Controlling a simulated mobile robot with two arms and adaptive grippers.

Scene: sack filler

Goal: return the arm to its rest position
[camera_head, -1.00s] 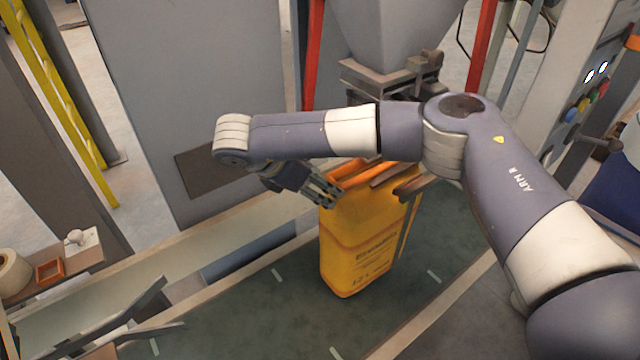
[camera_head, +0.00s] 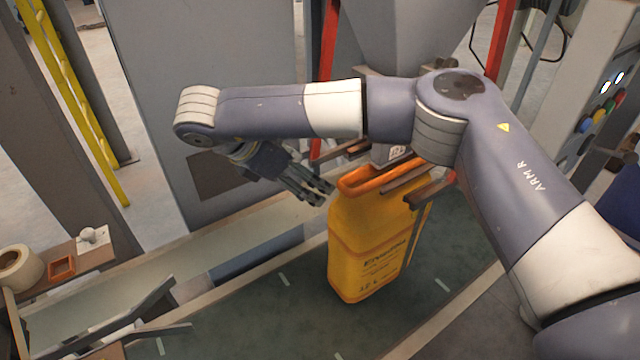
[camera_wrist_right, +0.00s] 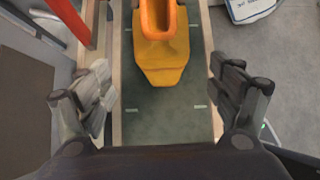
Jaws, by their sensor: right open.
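My right arm, marked "ARM R", reaches across the head view from the right. Its right gripper (camera_head: 318,190) is close to the upper left of a yellow sack (camera_head: 370,245), and I see no contact. In the right wrist view the right gripper (camera_wrist_right: 165,100) has its fingers spread wide with nothing between them. The yellow sack (camera_wrist_right: 162,60) stands beyond the fingers there. The sack is upright on the dark green belt (camera_head: 270,310), with an open orange-rimmed mouth at its top. My left gripper is not in view.
A grey hopper (camera_head: 405,35) with a spout hangs behind the sack, between red posts (camera_head: 328,80). A control panel (camera_head: 600,110) with coloured buttons is at the right. A tape roll (camera_head: 18,268) and an orange tray (camera_head: 62,267) lie at the left. A white bag (camera_wrist_right: 250,8) lies at top right.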

